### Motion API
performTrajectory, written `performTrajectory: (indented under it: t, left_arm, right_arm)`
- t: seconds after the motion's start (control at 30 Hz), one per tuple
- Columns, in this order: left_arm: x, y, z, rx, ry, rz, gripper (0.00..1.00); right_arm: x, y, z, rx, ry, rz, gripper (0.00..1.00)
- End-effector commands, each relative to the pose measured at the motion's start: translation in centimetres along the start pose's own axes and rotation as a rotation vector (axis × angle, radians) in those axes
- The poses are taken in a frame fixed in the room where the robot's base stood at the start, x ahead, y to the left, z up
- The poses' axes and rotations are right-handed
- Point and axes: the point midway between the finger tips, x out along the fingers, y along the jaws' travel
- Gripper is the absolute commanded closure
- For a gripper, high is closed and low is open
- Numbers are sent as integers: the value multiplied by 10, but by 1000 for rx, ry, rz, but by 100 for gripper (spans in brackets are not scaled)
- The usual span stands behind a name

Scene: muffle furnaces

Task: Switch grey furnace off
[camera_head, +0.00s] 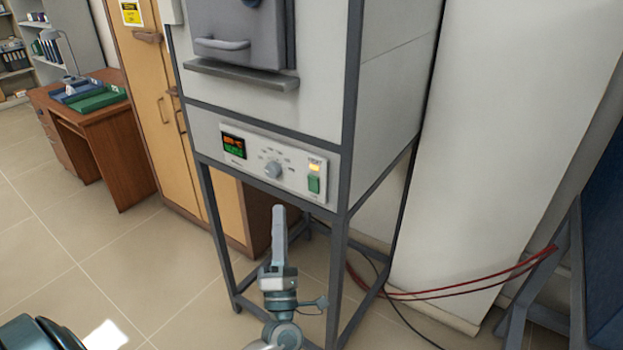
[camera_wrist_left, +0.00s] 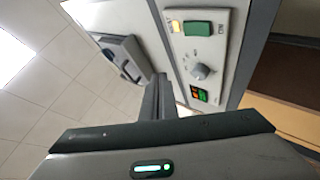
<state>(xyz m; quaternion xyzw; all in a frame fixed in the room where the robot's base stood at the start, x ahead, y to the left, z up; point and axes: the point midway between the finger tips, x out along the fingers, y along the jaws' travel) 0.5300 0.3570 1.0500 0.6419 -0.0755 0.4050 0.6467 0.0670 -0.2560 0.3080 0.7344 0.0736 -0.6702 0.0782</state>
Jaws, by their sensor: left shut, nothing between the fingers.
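The grey furnace (camera_head: 395,95) stands on a dark metal frame, its door (camera_head: 240,30) shut at the top of the head view. The left wrist view also shows the green switch (camera_wrist_left: 198,28), the knob (camera_wrist_left: 201,71) and the lit display (camera_wrist_left: 199,95). My left gripper (camera_head: 279,212) is shut and empty, pointing up in front of and below the panel. It appears apart from the switch. My right gripper is not in view.
A wooden cabinet (camera_head: 150,100) stands left of the furnace, and a desk (camera_head: 110,140) with trays stands farther left. Red cables (camera_head: 450,292) run low at the right towards a blue object (camera_head: 605,200). The floor at left is clear.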

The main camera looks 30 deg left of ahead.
Motion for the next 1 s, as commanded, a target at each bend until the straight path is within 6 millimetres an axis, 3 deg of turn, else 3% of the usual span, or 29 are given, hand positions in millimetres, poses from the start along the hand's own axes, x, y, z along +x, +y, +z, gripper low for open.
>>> performTrajectory:
  t: [0.47,1.0]
  left_arm:
    - [10,-8,7,2,-1,1,100]
    - [50,-38,37,1,-1,1,100]
  right_arm:
    - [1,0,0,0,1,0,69]
    - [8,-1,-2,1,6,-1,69]
